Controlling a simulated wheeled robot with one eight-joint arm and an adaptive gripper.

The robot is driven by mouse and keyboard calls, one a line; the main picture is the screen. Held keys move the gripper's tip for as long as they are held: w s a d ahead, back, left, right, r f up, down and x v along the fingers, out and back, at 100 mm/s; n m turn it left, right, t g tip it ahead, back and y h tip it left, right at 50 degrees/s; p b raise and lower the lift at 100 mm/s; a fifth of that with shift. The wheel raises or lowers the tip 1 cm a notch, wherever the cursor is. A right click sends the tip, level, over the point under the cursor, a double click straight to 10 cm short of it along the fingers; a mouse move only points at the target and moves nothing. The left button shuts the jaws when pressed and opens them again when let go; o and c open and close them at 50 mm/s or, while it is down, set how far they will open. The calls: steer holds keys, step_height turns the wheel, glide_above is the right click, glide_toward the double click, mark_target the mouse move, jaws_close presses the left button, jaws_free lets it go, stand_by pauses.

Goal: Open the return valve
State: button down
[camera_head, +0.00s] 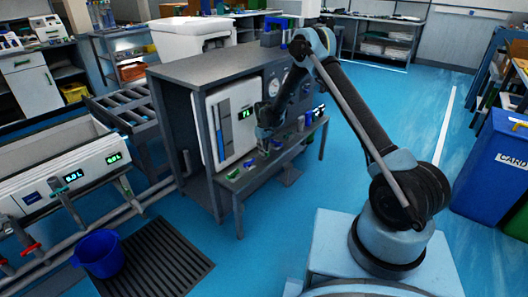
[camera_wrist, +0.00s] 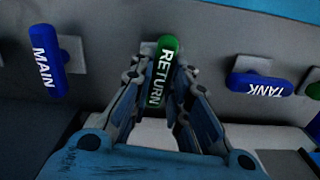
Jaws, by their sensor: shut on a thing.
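The return valve (camera_wrist: 164,62) has a green handle lettered RETURN in the wrist view. Its handle runs lengthwise between the two fingers of my gripper (camera_wrist: 163,80), which is shut on it. In the head view my gripper (camera_head: 264,131) is at the row of valves on the bench front, and the return handle is too small to make out clearly there.
In the wrist view a blue MAIN handle (camera_wrist: 48,62) is at left and a blue TANK handle (camera_wrist: 261,84) at right, turned crosswise. The head view shows the testline cabinet (camera_head: 180,120), a blue bucket (camera_head: 100,254) and a blue CARD bin (camera_head: 495,165).

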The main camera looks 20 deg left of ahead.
steer(key=shift+n, duration=0.6)
steer(key=c, duration=1.5)
jaws_free()
step_height(320, 180, up, 12)
steer(key=shift+f, duration=0.1)
steer(key=shift+d, duration=0.1)
